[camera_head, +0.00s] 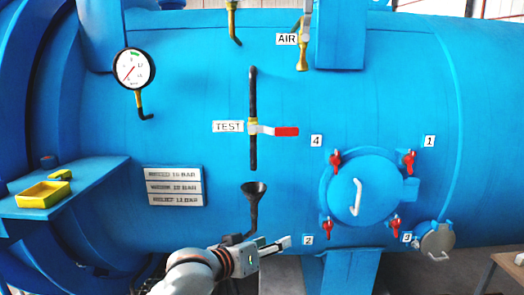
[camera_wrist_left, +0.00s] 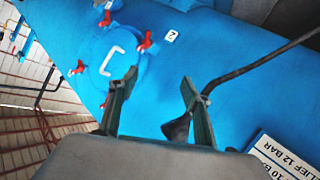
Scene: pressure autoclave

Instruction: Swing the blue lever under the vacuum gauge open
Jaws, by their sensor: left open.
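A round white gauge (camera_head: 133,68) with a red needle sits at upper left on the blue vessel, above a brass fitting (camera_head: 139,100) and a black elbow pipe. I cannot tell if it is the vacuum gauge, and I make out no blue lever under it. My left gripper (camera_head: 288,243) is low in the head view, below and right of the black funnel (camera_head: 254,190), pointing right. In the left wrist view its two fingers (camera_wrist_left: 158,78) are apart with nothing held; the funnel (camera_wrist_left: 177,129) shows near the right finger. My right gripper is not in view.
A red lever (camera_head: 287,132) is on the TEST valve. A round blue hatch (camera_head: 365,187) with a white handle and several red clamps is to the right. A yellow tray (camera_head: 43,194) sits on a blue shelf at left. Brass valves (camera_head: 303,57) hang at the top.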

